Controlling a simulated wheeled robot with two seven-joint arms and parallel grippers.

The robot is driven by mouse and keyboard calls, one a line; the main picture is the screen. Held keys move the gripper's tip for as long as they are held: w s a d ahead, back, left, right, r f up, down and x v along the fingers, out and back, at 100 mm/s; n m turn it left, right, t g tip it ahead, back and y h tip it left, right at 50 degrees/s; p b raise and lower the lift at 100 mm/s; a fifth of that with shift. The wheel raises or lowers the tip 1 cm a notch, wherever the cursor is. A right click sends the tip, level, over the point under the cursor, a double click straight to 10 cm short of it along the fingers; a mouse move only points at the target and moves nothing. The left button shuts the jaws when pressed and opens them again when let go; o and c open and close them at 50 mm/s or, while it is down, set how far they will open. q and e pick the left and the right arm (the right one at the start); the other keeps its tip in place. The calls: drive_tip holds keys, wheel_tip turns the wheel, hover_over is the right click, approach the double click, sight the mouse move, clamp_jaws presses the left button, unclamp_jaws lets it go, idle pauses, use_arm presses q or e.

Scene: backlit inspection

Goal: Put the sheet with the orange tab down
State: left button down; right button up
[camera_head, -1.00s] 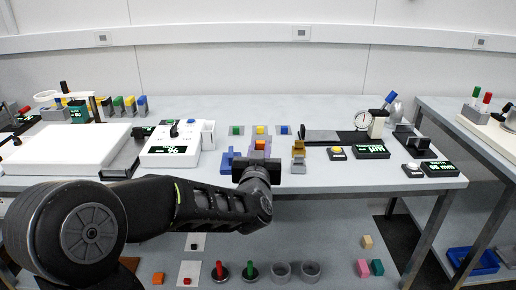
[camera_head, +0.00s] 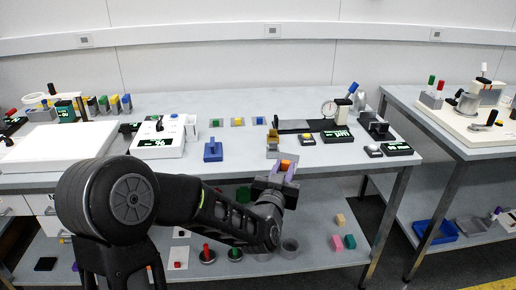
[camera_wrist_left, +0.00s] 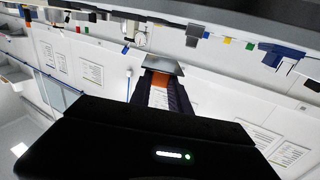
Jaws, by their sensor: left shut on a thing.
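My left gripper (camera_head: 284,171) is shut on the orange tab (camera_head: 286,164), in front of the bench's front edge in the head view. In the left wrist view the orange tab (camera_wrist_left: 160,82) sits between the two dark fingers, with a grey flat piece (camera_wrist_left: 163,64), seemingly the sheet, just beyond the fingertips. In the head view the gripper hides most of the sheet, so I cannot tell its full outline. No bench contact shows. My right gripper is in neither view.
Green (camera_head: 216,123), yellow (camera_head: 238,122) and blue (camera_head: 260,121) tabbed pieces lie in a row on the bench. A blue fixture (camera_head: 213,151) stands near its front edge. A tan-topped block (camera_head: 273,139) stands behind my gripper. Bare bench top (camera_head: 240,155) lies left of the gripper.

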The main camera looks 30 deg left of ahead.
use_arm(q)
drive_tip(key=d+f+m+h+p, duration=0.2)
drive_tip(key=d+f+h+p, duration=0.2)
drive_tip(key=d+f, duration=0.3)
drive_tip(key=d, duration=0.4)
drive_tip(key=shift+s+m+t+h, duration=0.3)
drive_tip(key=shift+s, duration=0.05)
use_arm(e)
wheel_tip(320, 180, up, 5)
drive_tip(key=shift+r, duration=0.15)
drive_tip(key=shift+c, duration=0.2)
